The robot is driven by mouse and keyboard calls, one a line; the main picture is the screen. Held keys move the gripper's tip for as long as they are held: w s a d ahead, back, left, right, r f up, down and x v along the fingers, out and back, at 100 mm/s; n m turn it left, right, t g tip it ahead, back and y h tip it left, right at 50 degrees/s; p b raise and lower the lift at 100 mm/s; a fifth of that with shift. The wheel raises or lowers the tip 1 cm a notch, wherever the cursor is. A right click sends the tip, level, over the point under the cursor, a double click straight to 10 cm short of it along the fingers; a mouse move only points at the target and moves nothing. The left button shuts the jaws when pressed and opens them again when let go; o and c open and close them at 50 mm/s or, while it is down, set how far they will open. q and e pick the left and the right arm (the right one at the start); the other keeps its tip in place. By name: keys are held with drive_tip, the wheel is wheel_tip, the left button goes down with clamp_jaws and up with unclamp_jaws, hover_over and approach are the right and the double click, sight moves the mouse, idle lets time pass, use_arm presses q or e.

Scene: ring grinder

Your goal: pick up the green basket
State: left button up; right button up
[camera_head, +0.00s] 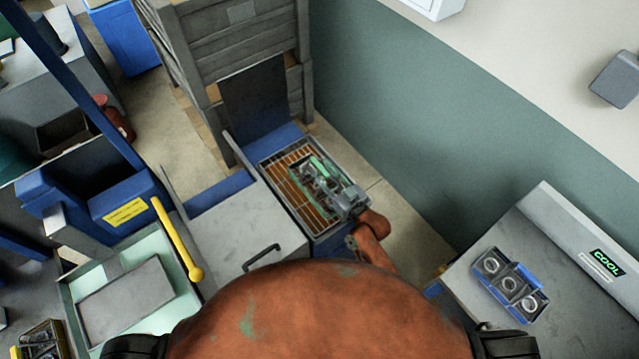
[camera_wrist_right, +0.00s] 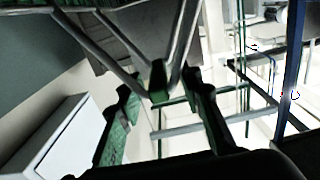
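The green basket (camera_head: 308,178), with grey parts in or around it, is over the brown slatted grate of a blue-edged station in the middle of the head view. My right gripper (camera_head: 346,200) is at its lower right end, overlapping it in the picture. Whether its fingers are closed on the basket is unclear. My left gripper is not in view.
A grey slatted cabinet (camera_head: 235,40) stands behind the station. A grey box with a black handle (camera_head: 262,256) is at its left. A bench (camera_head: 575,240) at right carries a holder with several rings (camera_head: 510,285) and a panel reading COOL. A yellow lever (camera_head: 178,240) rises at left.

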drive_tip(key=shift+x, duration=0.8)
drive_tip(key=shift+c, duration=0.3)
drive_tip(key=shift+f, duration=0.1)
clamp_jaws()
